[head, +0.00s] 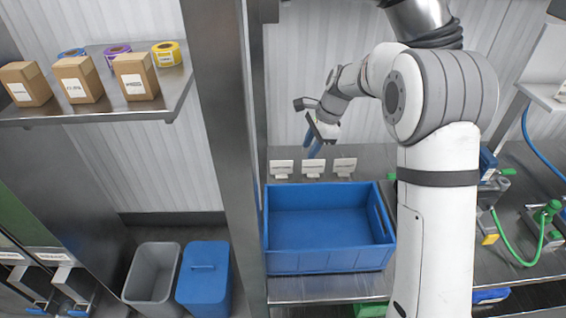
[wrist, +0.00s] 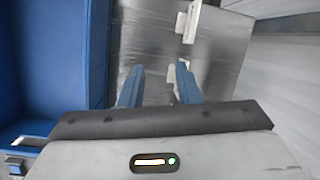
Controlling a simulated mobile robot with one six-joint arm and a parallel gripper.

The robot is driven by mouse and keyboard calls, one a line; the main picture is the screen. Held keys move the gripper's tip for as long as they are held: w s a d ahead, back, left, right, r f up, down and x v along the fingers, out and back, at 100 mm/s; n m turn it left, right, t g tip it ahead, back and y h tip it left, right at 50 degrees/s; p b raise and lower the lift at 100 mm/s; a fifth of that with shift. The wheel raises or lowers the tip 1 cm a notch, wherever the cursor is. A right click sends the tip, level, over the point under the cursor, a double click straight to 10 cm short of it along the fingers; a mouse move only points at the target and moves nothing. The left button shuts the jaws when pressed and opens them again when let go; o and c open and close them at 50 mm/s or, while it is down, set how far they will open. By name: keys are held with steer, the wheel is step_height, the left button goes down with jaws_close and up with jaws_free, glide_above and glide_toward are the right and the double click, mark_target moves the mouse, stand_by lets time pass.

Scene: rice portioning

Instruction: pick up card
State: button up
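Three small white cards with dark print stand in a row on the metal table behind the blue bin: a left card (head: 281,169), a middle card (head: 313,168) and a right card (head: 345,166). My gripper (head: 314,150) has blue fingers pointing down, just above and behind the middle card in the head view. In the wrist view my gripper (wrist: 159,84) is open, with a clear gap between its fingers. One card (wrist: 172,78) shows partly beside the right finger; I cannot tell whether they touch. Another card (wrist: 190,22) shows farther up.
The empty blue bin (head: 318,262) stands in front of the cards and fills the left of the wrist view. A metal post (head: 228,150) rises to the left. A shelf (head: 185,90) holds boxes and tape rolls. Bare metal surrounds the cards.

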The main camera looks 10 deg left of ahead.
mark_target(280, 174)
steer(key=w+a+f+m+p, duration=0.1)
steer(key=a+f, duration=0.2)
steer(key=f, duration=0.1)
steer(key=w+a+f+m+p, duration=0.1)
steer(key=a+f, duration=0.2)
steer(key=f, duration=0.2)
steer(key=w+a+f+m+p, duration=0.1)
steer(key=a+f, duration=0.3)
steer(key=shift+w+f+g+y, duration=0.15)
steer(key=shift+w+g+y, duration=0.15)
steer(key=shift+w+g, duration=0.1)
steer(key=shift+c, duration=0.4)
jaws_close()
